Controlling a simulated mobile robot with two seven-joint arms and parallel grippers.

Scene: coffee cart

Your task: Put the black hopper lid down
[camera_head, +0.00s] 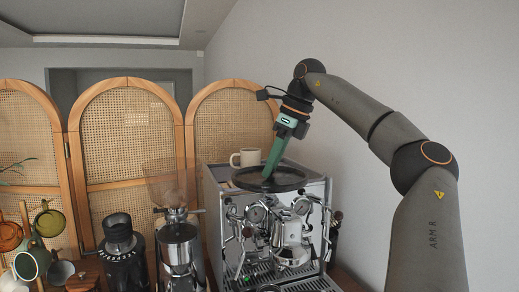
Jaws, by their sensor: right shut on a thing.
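The black hopper lid (291,181) is a wide, dark round disc over the top of the espresso machine. My right gripper (268,175) points down from above, its green fingers shut on the middle of the lid. The lid looks about level; I cannot tell whether it touches the machine's top or hangs just above it. The grinder (179,246) with a see-through brown hopper (168,181) stands left of the machine, and no lid shows on that hopper. My left gripper is not in view.
A beige mug (246,157) stands on the espresso machine (225,185), close behind the lid. A small black grinder (122,262) and hanging coloured cups (49,222) are at the left. Rattan screens (125,130) stand behind, and a plain wall is at the right.

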